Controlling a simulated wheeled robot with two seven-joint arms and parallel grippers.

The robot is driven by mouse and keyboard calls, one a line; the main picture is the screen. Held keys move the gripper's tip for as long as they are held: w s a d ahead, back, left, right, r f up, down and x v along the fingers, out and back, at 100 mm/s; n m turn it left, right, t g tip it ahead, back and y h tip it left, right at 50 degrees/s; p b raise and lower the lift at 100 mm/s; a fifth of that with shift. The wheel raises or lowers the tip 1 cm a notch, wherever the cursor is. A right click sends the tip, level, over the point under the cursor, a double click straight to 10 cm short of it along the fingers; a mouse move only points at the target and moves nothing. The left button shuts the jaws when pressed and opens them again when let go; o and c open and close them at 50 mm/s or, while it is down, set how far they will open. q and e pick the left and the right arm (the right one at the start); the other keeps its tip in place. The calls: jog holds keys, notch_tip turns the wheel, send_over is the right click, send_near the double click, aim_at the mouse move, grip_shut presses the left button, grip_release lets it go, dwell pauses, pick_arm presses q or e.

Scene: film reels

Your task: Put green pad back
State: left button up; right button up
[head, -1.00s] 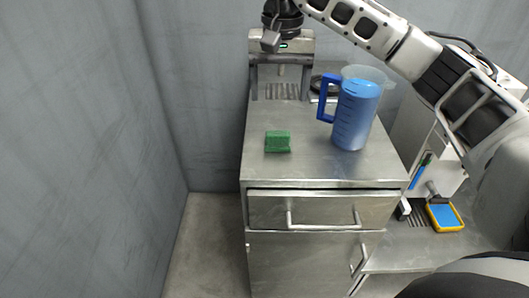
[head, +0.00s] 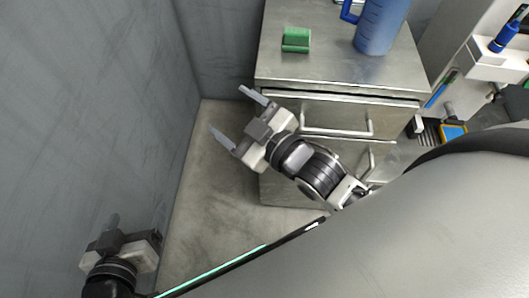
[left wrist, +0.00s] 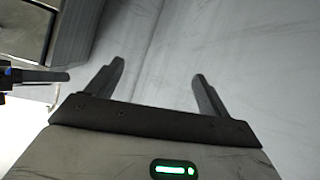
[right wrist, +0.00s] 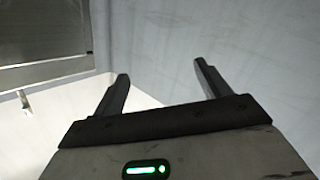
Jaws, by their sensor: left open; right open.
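The green pad (head: 296,40) lies on the steel cabinet top (head: 335,68), left of a blue measuring jug. Nothing holds it. My right gripper (head: 228,110) is open and empty. In the head view it appears at the cabinet's front left, below and left of the pad, with its fingers toward the upper left. My left gripper (head: 137,222) is open and empty at the lower left, by the grey wall. Both wrist views show spread fingers, left (left wrist: 159,72) and right (right wrist: 162,72), with nothing between them. The pad is in neither wrist view.
The blue jug (head: 381,25) stands right of the pad. The cabinet drawer (head: 320,116) is shut. A grey wall (head: 90,110) bounds the left side. At right are a blue bottle-like item (head: 508,36) and a yellow-edged blue item (head: 453,132). Bare floor (head: 205,190) lies left of the cabinet.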

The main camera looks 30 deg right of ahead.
pick_arm(q)
jog(key=shift+f, duration=0.1)
pick_arm(e)
jog(key=s+d+f+m+g+h, duration=0.1)
jog(key=s+d+f+m+g, duration=0.1)
jog(key=s+f+m+g, duration=0.2)
jog(key=s+f+m, duration=0.2)
jog(key=s+f, duration=0.1)
jog(key=f, duration=0.1)
jog(key=shift+s+m+h, duration=0.35)
jog(key=shift+m+h, duration=0.05)
pick_arm(q)
jog(key=r+p, duration=0.1)
jog(key=p, duration=0.3)
jog(key=r+p, duration=0.1)
jog(key=p, duration=0.1)
jog(key=shift+s+a+r+g+p, duration=0.15)
jog(key=shift+a+r+g+p, duration=0.1)
jog(key=shift+r+g+p, duration=0.1)
pick_arm(e)
jog(key=r, duration=0.1)
jog(key=r+g, duration=0.1)
jog(key=shift+d+r, duration=0.3)
jog(key=shift+r, duration=0.1)
